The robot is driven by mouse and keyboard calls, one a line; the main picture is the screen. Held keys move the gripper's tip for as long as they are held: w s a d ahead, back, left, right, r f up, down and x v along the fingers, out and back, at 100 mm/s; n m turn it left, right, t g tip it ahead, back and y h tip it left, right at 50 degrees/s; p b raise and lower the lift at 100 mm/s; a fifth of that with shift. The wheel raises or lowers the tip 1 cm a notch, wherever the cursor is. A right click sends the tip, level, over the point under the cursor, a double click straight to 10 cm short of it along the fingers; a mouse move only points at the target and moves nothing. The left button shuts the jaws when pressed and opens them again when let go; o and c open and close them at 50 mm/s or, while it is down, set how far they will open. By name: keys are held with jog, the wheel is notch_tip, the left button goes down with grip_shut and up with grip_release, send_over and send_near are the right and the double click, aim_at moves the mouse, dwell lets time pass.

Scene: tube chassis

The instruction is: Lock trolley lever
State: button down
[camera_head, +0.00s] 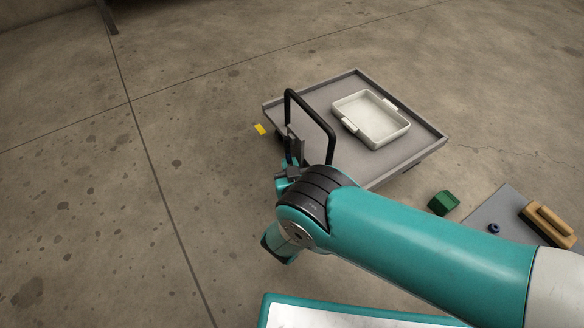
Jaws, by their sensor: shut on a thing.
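The grey trolley (385,171) stands on the floor at the centre right, with a black handle loop (312,108) rising from its left end. A small upright grey piece (293,145) at the foot of the handle looks like the lever, but its exact shape is hard to tell. My gripper (288,172) is at this spot, low by the handle's near post, and is shut on what seems to be the lever. My wrist hides part of the fingers and the lower part of the trolley end.
A white tray (394,134) lies on the trolley deck. A green block (443,203), a grey mat (478,213), a blue piece (494,228) and an orange-brown block (548,224) lie at right. The left floor is clear.

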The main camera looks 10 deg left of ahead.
jog(key=shift+s+a, duration=0.1)
jog(key=shift+a, duration=0.15)
jog(key=c, duration=1.1)
grip_release()
jog(key=shift+d, duration=0.35)
